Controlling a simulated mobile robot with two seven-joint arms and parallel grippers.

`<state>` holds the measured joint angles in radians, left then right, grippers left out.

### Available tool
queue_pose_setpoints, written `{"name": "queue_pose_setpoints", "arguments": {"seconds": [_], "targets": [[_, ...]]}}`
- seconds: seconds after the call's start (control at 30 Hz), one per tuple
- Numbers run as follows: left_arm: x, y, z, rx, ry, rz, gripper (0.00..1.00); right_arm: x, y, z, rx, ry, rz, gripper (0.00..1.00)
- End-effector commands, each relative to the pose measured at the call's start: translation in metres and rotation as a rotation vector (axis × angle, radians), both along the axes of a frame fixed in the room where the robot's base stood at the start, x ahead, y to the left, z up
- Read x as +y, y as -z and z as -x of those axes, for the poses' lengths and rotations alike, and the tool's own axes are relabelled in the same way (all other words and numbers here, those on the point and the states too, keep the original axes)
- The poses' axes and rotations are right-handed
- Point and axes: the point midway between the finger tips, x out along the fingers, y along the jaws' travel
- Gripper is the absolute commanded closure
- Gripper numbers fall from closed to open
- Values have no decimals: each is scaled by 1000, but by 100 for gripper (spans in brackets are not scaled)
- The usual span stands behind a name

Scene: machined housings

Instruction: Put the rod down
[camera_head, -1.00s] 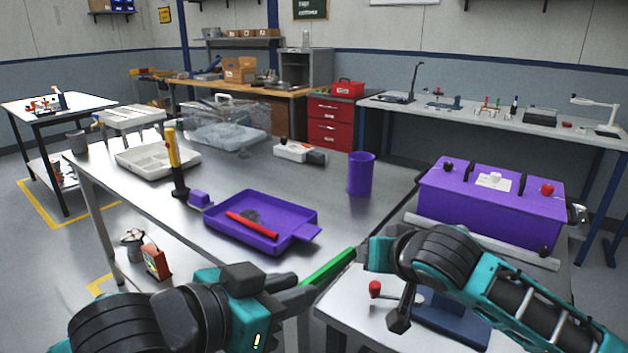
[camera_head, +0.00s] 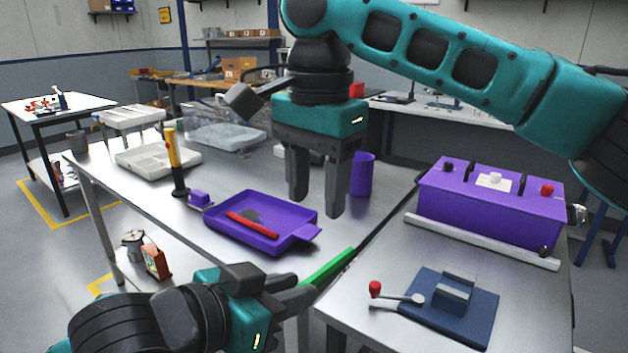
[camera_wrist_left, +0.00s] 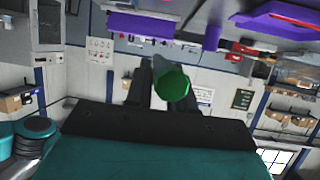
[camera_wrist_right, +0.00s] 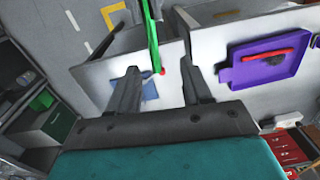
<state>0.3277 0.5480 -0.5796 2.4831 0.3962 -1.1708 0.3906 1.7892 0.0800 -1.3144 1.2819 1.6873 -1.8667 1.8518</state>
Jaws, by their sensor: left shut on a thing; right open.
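A green rod (camera_head: 328,268) slants up to the right from my left gripper (camera_head: 303,288), which is shut on its lower end. The rod is near the gap between the two tables. In the left wrist view the rod's round green end (camera_wrist_left: 173,84) points at the camera between the fingers. My right gripper (camera_head: 317,207) is open and empty, raised above the big table to the right of the purple tray. In the right wrist view the green rod (camera_wrist_right: 152,40) shows beyond its spread fingers, apart from them.
The purple tray (camera_head: 222,229) holds a red rod (camera_head: 252,224) and a dark round thing. A purple cup (camera_head: 362,176) stands behind. On the right table are a purple box (camera_head: 490,205) and a blue fixture (camera_head: 470,318) with a red-knobbed lever.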

Motion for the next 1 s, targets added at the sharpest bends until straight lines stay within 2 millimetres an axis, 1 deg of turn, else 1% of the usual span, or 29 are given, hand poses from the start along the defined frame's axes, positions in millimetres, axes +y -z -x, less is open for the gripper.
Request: {"name": "queue_pose_setpoints", "arguments": {"seconds": [0.03,0.1,0.17,0.23,0.37,0.6,0.7,0.83,1.0], "targets": [[0,0,0,-2,0,1,100,2,-5,4,10,12,9,51],[0,0,0,-2,0,1,100,2,-7,7,24,25,17,51],[0,0,0,-2,0,1,100,2,-6,9,30,30,21,51],[0,0,0,-1,0,1,100,2,0,9,33,31,22,51],[0,0,0,-2,0,1,100,1,20,10,33,29,22,51],[0,-1,0,-1,0,1,100,1,67,10,32,30,21,51],[0,-1,0,-2,0,1,100,1,83,9,32,30,20,51],[0,-1,0,-2,0,1,100,1,99,9,31,30,19,51],[0,-1,0,-2,0,1,100,2,110,9,31,30,18,51]]}}
